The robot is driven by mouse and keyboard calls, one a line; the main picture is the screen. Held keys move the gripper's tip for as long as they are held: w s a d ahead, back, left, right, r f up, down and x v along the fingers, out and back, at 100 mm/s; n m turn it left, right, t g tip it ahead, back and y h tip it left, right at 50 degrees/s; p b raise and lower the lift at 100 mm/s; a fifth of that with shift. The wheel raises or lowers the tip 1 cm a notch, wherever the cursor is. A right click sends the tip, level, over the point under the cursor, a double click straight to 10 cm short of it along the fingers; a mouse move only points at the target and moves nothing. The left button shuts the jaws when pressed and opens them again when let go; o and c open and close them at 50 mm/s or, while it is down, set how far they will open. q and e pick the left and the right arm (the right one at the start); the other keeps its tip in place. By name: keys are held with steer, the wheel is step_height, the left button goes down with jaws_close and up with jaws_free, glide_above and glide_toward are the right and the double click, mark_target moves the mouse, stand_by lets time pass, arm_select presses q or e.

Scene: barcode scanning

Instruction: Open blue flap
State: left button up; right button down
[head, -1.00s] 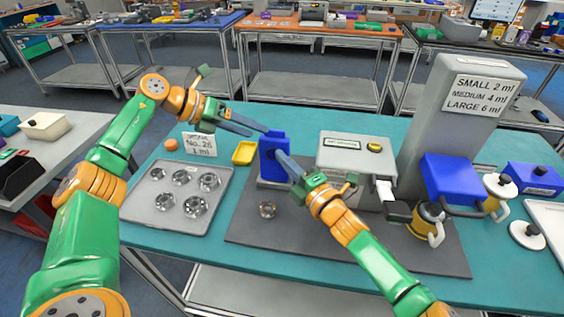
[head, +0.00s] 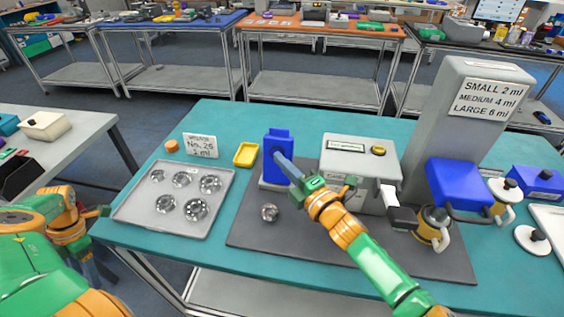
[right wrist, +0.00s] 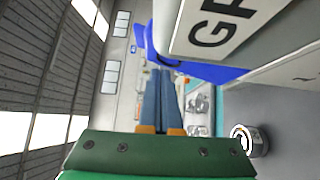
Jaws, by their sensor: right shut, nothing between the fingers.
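An upright blue block (head: 271,142) with a dark opening in its front stands on the grey mat. My right gripper (head: 279,156) is shut and empty, its fingertips at the front of this block. Whether they touch it or reach inside, I cannot tell. In the right wrist view the closed fingers (right wrist: 161,73) point toward blue surfaces (right wrist: 185,62). A second blue box-shaped part (head: 457,184) sits on the front of the tall grey dispenser (head: 455,125). I cannot tell which blue part is the flap. My left gripper (head: 98,212) is at the left, off the table; its jaws are unclear.
A grey tray (head: 123,213) with several round metal parts lies at the left. One metal part (head: 270,213) lies on the mat (head: 300,255). A grey machine (head: 352,158) stands right of the blue block.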

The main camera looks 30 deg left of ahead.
arm_select(q)
steer(key=s+d+f+m+g, duration=0.15)
steer(key=s+d+f, duration=0.25)
steer(key=s+f, duration=0.45)
steer(key=w+d+f+n+t, duration=1)
steer(key=w+d+f+n, duration=0.25)
steer(key=n, duration=0.35)
steer(key=s+d+f+n+g, duration=0.1)
steer(key=d+f+n, duration=0.2)
steer(key=d+n, duration=0.3)
steer(key=s+d+f+n+g+b, duration=0.1)
steer(key=s+d+f+n, duration=0.1)
steer(key=d+n, duration=0.3)
steer(key=s+d+f+n+g+b, duration=0.1)
steer(key=d+f+n, duration=0.3)
steer(key=d+n, duration=0.2)
steer(key=shift+s+d+f+n+g+y, duration=0.3)
steer(key=shift+s+d+f+n+g, duration=0.05)
steer(key=shift+d, duration=0.6)
arm_select(e)
steer(key=shift+s+f+n+t+y, duration=0.15)
steer(key=shift+s+n+t+y, duration=0.15)
steer(key=shift+s+n+y, duration=0.25)
steer(key=shift+s+d, duration=0.15)
